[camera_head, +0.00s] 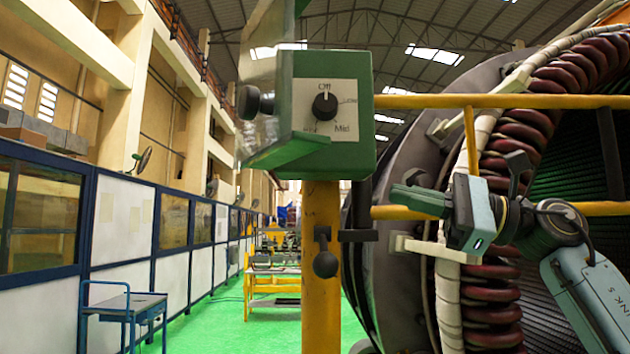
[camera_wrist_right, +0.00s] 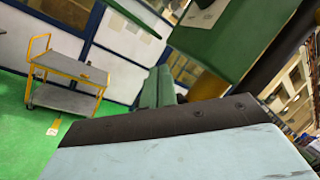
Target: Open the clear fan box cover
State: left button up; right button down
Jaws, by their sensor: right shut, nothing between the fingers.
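The green fan box (camera_head: 333,155) is mounted on a yellow post in the head view. Its white dial face shows a black knob (camera_head: 325,106) and speed markings. The clear cover (camera_head: 262,55) stands out from the box's left side, angled away from the dial, which is uncovered. A black round handle (camera_head: 250,103) shows at the cover. My right gripper (camera_head: 418,199) is shut and empty, to the right of and below the box, pointing left and apart from it. In the right wrist view its green fingers (camera_wrist_right: 158,90) are together, with the box (camera_wrist_right: 235,35) above right. My left gripper is out of view.
Yellow rails (camera_head: 500,101) run right from the box, above and behind my right gripper. The large stator ring with dark red coils (camera_head: 490,290) fills the right side. A blue cart (camera_head: 130,305) stands far left on open green floor.

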aim_at(313, 136)
jog(key=s+r+n+h, duration=0.3)
jog(key=s+r+n, duration=0.55)
jog(key=s, duration=0.25)
jog(key=shift+m+t, duration=0.25)
jog(key=shift+t, duration=0.05)
jog(key=p+x, duration=0.1)
jog(key=x, duration=0.3)
jog(key=s+p+x, duration=0.1)
jog(key=x, duration=0.3)
jog(key=s+p+x, duration=0.1)
jog(key=x, duration=0.3)
jog(key=shift+a+r+p, duration=0.25)
jog(key=shift+a+p, duration=0.1)
jog(key=shift+a, duration=0.35)
jog(key=shift+s+a, duration=0.2)
jog(key=shift+a, duration=0.2)
